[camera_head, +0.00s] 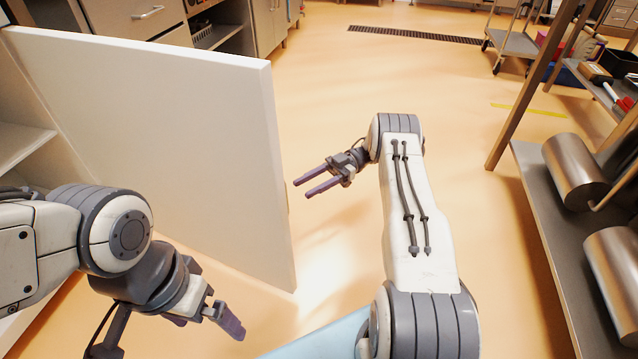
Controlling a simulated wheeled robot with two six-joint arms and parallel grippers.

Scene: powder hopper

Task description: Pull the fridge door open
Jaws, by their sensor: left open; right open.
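The fridge door (170,140) is a large white panel at the left. It stands swung out from the fridge body, and pale shelves (22,140) show behind its left end. My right gripper (303,188) is open and empty just right of the door's free edge, its fingers pointing left toward it. Whether it touches the door is hard to tell. My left gripper (207,322) is open and empty at the lower left, in front of the door's lower part. The handle is not clearly visible.
A metal rack (530,200) with steel cylinders (575,170) stands along the right. Drawers and cabinets (150,15) line the back left. A trolley (515,42) stands at the back right. The orange floor (400,80) between them is clear, with a drain grate (415,34).

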